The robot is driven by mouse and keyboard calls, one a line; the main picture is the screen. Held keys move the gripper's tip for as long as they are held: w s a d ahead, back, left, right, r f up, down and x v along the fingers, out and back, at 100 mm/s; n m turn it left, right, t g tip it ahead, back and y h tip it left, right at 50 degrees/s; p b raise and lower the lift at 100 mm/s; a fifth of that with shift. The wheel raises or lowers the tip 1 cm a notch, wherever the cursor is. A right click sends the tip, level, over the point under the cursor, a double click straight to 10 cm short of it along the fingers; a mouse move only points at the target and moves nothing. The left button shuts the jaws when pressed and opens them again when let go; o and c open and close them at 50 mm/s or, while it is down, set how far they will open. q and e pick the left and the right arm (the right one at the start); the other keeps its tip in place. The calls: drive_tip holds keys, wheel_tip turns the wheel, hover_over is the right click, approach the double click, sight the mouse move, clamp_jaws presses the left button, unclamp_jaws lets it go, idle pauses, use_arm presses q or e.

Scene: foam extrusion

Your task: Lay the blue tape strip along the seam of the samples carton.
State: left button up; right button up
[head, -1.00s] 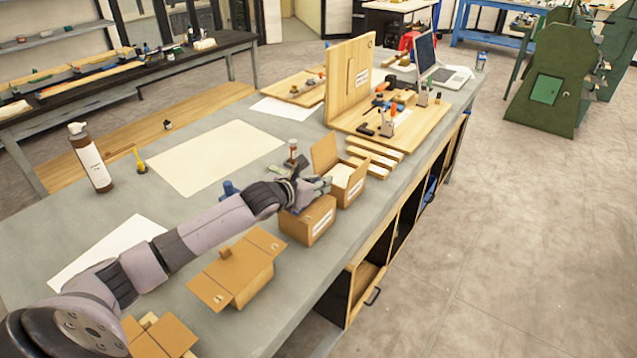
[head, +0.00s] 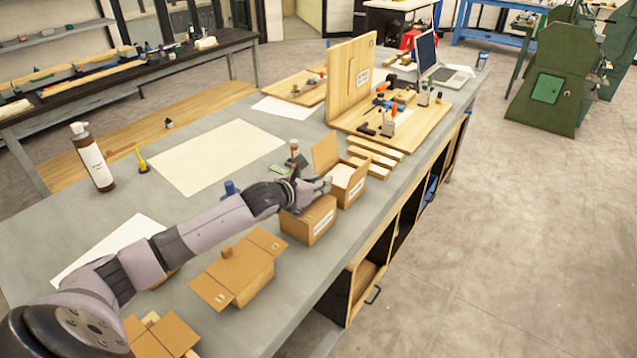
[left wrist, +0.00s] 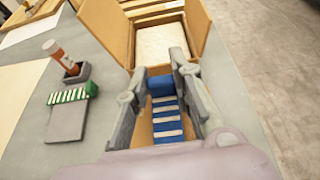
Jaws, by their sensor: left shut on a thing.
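The closed brown carton (head: 308,220) with a white label on its side stands near the table's right edge; I take it as the samples carton. My left gripper (head: 318,187) is right over its top. In the left wrist view, my left gripper (left wrist: 163,82) is shut on the blue tape strip (left wrist: 165,110), which shows pale cross bands. The strip runs lengthwise between the fingers, over brown cardboard. I cannot tell whether it touches the carton, and the seam is hidden. My right gripper is in neither view.
An open carton (head: 350,190) with pale contents stands just beyond. Another carton with spread flaps (head: 238,272) is nearer. A small holder with a brown-and-white bottle (left wrist: 68,65) and a green-and-grey item (left wrist: 70,115) lie left of the gripper. A wooden fixture (head: 350,80) stands farther back.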

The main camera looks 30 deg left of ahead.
use_arm(q)
drive_tip(key=shift+f, duration=0.35)
drive_tip(key=o, duration=0.8)
drive_tip(key=shift+c, duration=0.2)
wheel_tip(320, 180, up, 7)
drive_tip(key=p, duration=0.6)
drive_tip(key=shift+p, duration=0.4)
drive_tip(key=shift+f, duration=0.1)
